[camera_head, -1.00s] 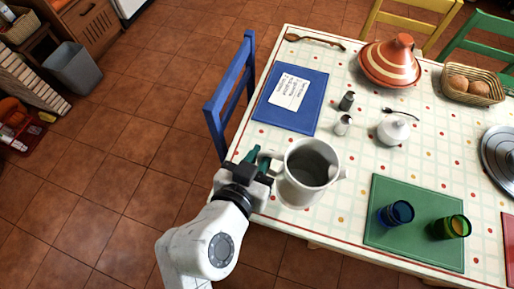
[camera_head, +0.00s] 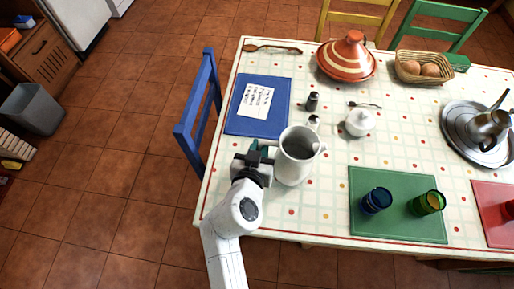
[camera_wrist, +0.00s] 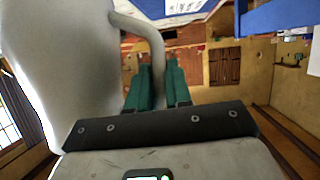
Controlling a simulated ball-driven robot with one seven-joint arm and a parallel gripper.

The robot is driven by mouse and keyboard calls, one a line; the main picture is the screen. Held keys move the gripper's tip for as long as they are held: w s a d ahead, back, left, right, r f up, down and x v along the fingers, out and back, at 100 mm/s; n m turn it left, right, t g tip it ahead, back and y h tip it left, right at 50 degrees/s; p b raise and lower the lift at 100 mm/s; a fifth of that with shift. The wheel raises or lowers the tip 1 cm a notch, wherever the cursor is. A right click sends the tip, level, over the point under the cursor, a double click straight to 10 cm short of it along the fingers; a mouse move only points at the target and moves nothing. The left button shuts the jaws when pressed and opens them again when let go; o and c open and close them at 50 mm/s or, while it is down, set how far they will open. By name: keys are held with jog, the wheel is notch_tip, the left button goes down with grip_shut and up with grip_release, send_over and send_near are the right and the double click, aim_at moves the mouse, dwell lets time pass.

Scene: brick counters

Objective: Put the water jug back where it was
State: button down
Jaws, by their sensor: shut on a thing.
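The water jug is a plain pale grey-white jug (camera_head: 293,168) with a wide open top and a side handle. In the head view it is upright over the left part of the table, between the blue mat and the green mat. I cannot tell whether its base touches the cloth. My gripper (camera_head: 263,152) is at the jug's left side, its green fingers shut on the handle. In the wrist view the jug's body (camera_wrist: 65,60) fills the left, and the green fingers (camera_wrist: 158,85) close around the curved handle. The jug hides the cloth behind it.
The blue mat (camera_head: 245,125) with a paper, salt and pepper shakers (camera_head: 312,102) and a white sugar bowl (camera_head: 359,123) are close behind the jug. The green mat (camera_head: 400,225) holds blue and green glasses. A blue chair (camera_head: 203,110) stands left of the table (camera_head: 325,215).

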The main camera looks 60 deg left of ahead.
jog(key=shift+f, duration=1.2)
jog(key=c, duration=1.5)
grip_release()
jog(key=shift+f, duration=0.2)
jog(key=o, duration=0.5)
jog(key=shift+c, duration=0.2)
jog(key=v, duration=1.2)
jog(key=shift+b, duration=0.4)
jog(key=shift+d, duration=0.1)
